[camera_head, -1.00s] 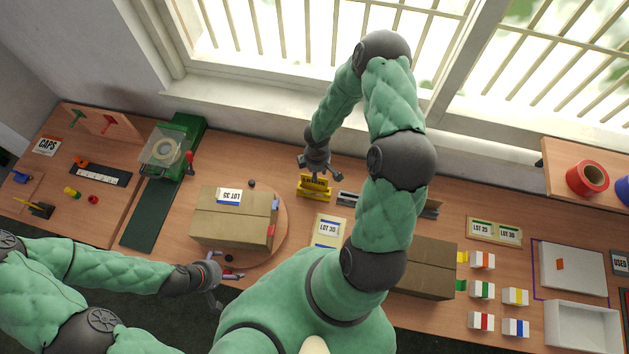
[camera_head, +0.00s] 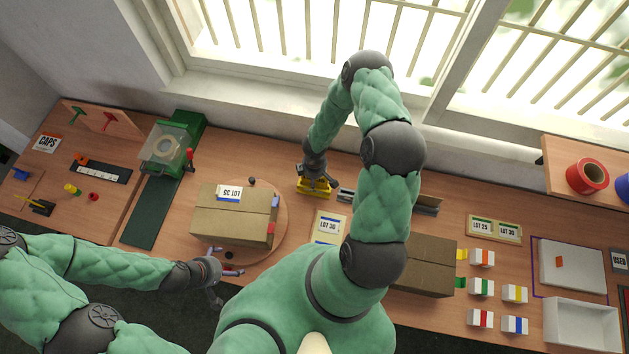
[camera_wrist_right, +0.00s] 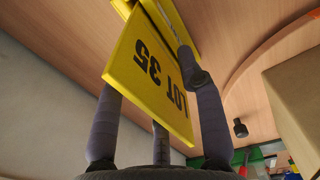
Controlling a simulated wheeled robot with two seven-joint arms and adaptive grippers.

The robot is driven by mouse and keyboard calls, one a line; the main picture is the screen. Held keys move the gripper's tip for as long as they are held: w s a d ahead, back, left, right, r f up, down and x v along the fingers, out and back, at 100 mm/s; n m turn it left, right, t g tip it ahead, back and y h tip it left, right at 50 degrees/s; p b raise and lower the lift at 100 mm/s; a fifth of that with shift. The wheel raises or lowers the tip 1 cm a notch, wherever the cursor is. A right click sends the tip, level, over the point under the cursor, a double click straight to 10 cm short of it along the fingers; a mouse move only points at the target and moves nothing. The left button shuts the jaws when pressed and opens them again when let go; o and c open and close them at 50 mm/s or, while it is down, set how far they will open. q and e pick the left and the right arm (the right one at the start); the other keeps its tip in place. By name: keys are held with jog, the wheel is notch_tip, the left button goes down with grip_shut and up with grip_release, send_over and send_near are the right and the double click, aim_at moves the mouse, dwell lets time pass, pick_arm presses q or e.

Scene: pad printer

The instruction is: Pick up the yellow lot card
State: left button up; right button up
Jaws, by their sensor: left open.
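In the head view my right gripper (camera_head: 315,172) is down at the yellow holder (camera_head: 314,191) at the back of the bench and mostly covers the card. In the right wrist view one finger (camera_wrist_right: 207,105) overlaps the card's right edge; the other two pass behind it. Whether they grip it is unclear. More yellow holder (camera_wrist_right: 168,14) shows beyond the card. My left gripper (camera_head: 226,273) is open and empty by the bench's front edge.
A cardboard box (camera_head: 233,220) with a lot label sits on a round turntable (camera_head: 281,226) left of the yellow holder. A pale lot card (camera_head: 328,228) lies in front of the holder. A second box (camera_head: 428,268) stands to the right. A window sill runs behind the bench.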

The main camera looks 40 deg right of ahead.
grip_shut()
jog(key=shift+r, duration=0.1)
